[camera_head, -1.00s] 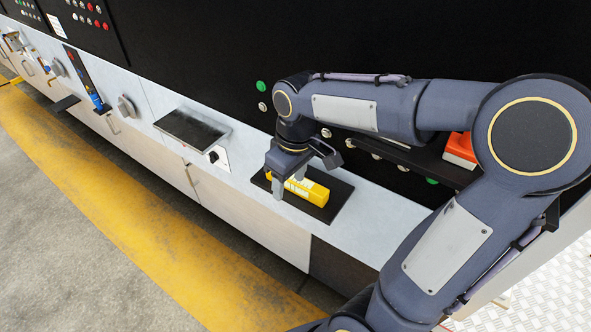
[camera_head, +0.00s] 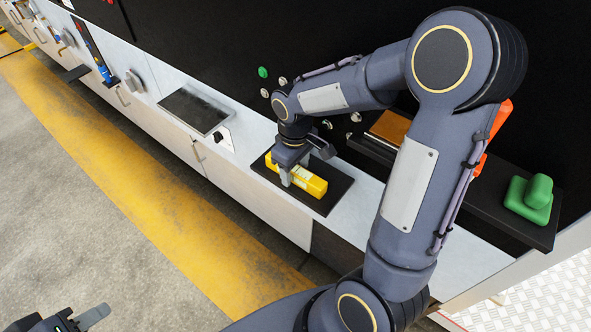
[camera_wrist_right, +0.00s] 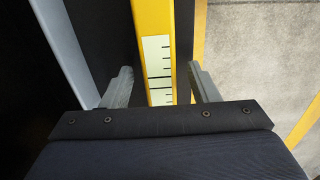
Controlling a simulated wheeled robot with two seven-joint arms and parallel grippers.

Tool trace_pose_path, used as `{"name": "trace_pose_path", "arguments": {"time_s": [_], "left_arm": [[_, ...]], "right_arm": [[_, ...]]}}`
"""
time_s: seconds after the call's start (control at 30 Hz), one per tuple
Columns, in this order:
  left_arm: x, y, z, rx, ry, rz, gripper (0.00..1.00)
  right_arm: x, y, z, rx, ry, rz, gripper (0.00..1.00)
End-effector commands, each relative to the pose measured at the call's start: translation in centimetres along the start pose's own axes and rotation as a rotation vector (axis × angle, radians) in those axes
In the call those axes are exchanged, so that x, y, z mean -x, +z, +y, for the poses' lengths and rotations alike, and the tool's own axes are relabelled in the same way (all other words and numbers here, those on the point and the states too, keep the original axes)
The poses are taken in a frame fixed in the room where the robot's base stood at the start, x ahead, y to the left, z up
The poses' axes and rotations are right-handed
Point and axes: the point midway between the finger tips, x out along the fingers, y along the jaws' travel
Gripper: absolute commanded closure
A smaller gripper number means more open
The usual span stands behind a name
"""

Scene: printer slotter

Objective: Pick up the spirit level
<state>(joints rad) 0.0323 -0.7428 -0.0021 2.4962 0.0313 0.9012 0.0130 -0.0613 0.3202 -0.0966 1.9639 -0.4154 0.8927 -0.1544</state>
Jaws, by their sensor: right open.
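The yellow spirit level (camera_head: 314,186) lies on a black pad (camera_head: 334,190) on the light grey ledge. My right gripper (camera_head: 291,176) is low over its left half and hides part of it. In the right wrist view, the spirit level (camera_wrist_right: 153,18) with its pale, marked strip runs between the two fingers. The right gripper (camera_wrist_right: 160,80) is open, one finger on each side, with a visible gap on both sides. My left gripper (camera_head: 76,322) is at the bottom left, cut off by the frame edge and far from the level; its opening is unclear.
A dark flat panel (camera_head: 197,109) sits on the ledge left of the pad. At right, a black shelf (camera_head: 478,208) holds a green object (camera_head: 528,197), with an orange object (camera_head: 498,122) near my right arm. A black wall with buttons rises behind the ledge.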

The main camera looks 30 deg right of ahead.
Motion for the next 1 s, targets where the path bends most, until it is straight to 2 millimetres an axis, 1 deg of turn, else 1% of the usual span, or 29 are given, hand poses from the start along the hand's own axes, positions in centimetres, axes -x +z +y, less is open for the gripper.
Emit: {"name": "trace_pose_path", "arguments": {"time_s": [0.1,0.27,0.37,0.6,0.7,0.9,1.0], "left_arm": [[0.05,-0.02,0.02,0.0,0.0,0.0,0.64],[0.02,0.0,0.01,0.0,0.0,0.0,0.64],[0.02,0.0,0.01,0.0,0.0,0.0,0.64],[0.02,0.0,0.01,0.0,0.0,0.0,0.64],[0.02,0.0,0.01,0.0,0.0,0.0,0.64],[0.03,-0.01,0.01,0.0,0.0,0.0,0.64],[-0.05,0.03,-0.02,0.0,0.0,0.0,0.64]], "right_arm": [[-0.46,0.02,0.0,-0.001,0.0,0.001,0.45],[-0.45,0.01,0.01,-0.001,0.0,0.001,0.45],[-0.44,0.0,0.01,0.0,0.0,0.001,0.57],[-0.42,0.0,0.01,0.0,0.0,0.001,0.89],[-0.41,0.0,0.01,0.0,0.0,0.001,1.0],[-0.34,-0.03,0.02,0.0,0.001,0.003,1.0],[0.13,-0.07,0.04,0.0,0.002,0.004,1.0]]}}
